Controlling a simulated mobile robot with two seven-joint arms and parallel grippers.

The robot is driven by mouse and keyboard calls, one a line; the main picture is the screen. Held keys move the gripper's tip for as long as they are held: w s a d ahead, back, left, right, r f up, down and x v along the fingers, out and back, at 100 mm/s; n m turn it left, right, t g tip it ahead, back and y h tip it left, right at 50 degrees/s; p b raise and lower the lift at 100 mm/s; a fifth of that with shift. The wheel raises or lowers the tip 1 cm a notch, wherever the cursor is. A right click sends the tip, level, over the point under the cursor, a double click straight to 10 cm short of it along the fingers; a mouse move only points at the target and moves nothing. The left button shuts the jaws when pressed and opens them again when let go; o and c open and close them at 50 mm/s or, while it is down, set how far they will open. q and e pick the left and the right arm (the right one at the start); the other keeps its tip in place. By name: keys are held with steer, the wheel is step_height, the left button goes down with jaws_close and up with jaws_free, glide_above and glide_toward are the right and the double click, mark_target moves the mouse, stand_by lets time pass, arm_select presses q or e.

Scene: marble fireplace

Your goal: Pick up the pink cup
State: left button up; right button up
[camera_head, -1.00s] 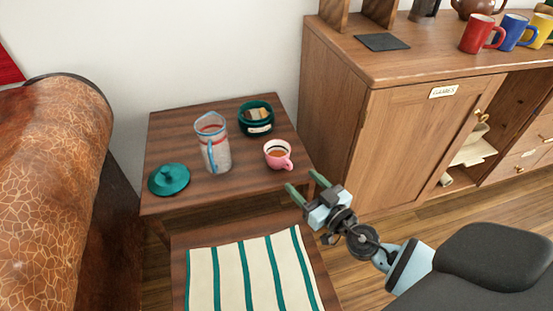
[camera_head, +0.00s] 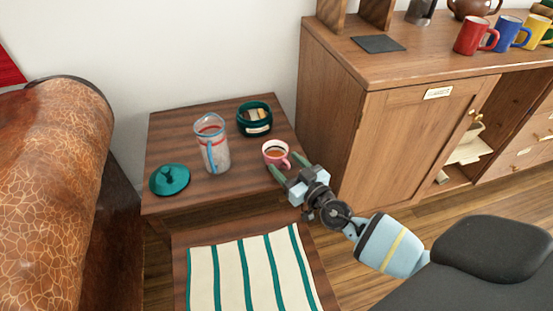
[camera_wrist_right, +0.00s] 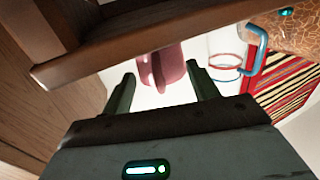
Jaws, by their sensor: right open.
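The pink cup (camera_head: 275,153) stands upright near the right edge of the small dark wooden table (camera_head: 180,125), with brown contents and its handle toward the lower right. My right gripper (camera_head: 286,168) is open at the table's right front corner, its fingertips close to the cup's handle side. In the right wrist view the pink cup (camera_wrist_right: 172,62) shows with its handle between the two open fingers (camera_wrist_right: 160,75). I cannot tell whether the fingers touch it. My left gripper is not in view.
A clear pitcher (camera_head: 212,148) with a blue handle, a dark green bowl (camera_head: 254,121) and a green lid (camera_head: 169,180) share the table. A wooden cabinet (camera_head: 335,120) stands close on the right. A striped cloth (camera_head: 255,270) covers a lower surface in front.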

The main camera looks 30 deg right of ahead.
steer(key=shift+c, duration=0.2)
jaws_close()
stand_by(0.3)
steer(key=shift+r+p, duration=0.4)
steer(key=shift+r, duration=0.4)
step_height(320, 180, up, 2)
steer(key=shift+r+p, duration=0.25)
steer(key=shift+p, duration=0.5)
steer(key=s+a, duration=0.2)
steer(key=s, duration=0.5)
steer(key=s+a+r, duration=0.1)
steer(key=s+a, duration=0.2)
steer(key=s, duration=0.5)
steer(key=shift+a+b, duration=0.3)
steer(key=shift+b, duration=0.1)
steer(key=shift+r, duration=0.1)
